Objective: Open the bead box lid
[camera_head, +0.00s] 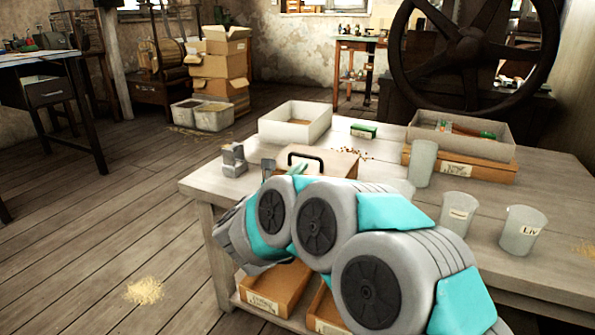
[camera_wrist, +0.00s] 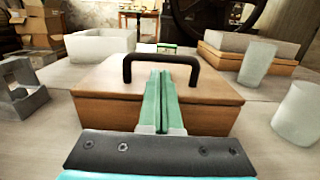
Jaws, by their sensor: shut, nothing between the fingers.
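The bead box is a light wooden box (camera_wrist: 100,108) with a flat lid and a black bar handle (camera_wrist: 161,62) standing up from the lid. In the head view the box (camera_head: 335,161) sits on the wooden workbench, and its handle (camera_head: 307,156) shows on top, with the lid lying closed. In the wrist view my gripper (camera_wrist: 160,76) is shut, its teal fingers pressed together and reaching over the lid toward the handle. The fingertips are at or just under the handle bar; I cannot tell whether they touch it. In the head view my arm hides the front of the box.
A pale open tray (camera_head: 295,123) stands behind the box, and a metal block (camera_head: 234,160) stands to its left. Frosted cups, one of them here (camera_head: 422,163), stand to the right. A tray on a labelled box (camera_head: 460,140) sits at the back right. A large handwheel (camera_head: 466,50) rises behind.

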